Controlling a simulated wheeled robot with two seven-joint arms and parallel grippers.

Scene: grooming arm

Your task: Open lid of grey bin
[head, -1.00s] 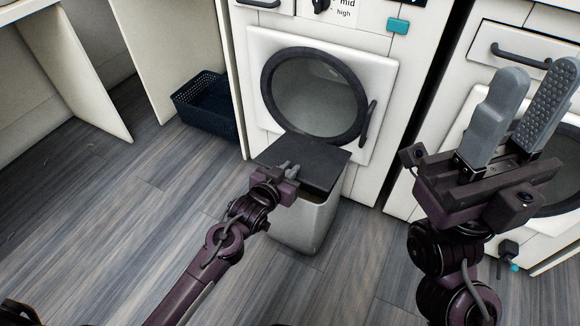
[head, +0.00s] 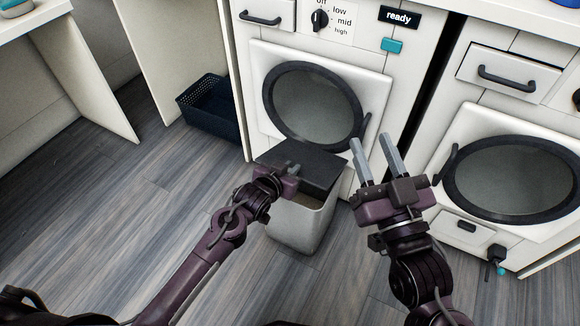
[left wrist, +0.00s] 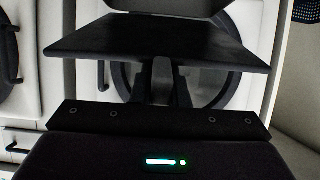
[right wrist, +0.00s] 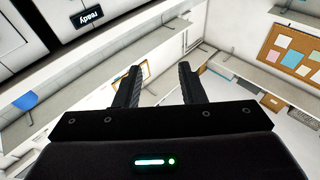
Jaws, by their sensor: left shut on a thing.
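The grey bin (head: 302,228) stands on the floor in front of the left machine.
The machine with a round door (head: 318,108) stands close behind the bin, its door handle near the lid. A second machine (head: 525,178) is at the right. A dark blue basket (head: 210,112) sits on the floor at the back left. The floor at left is clear.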

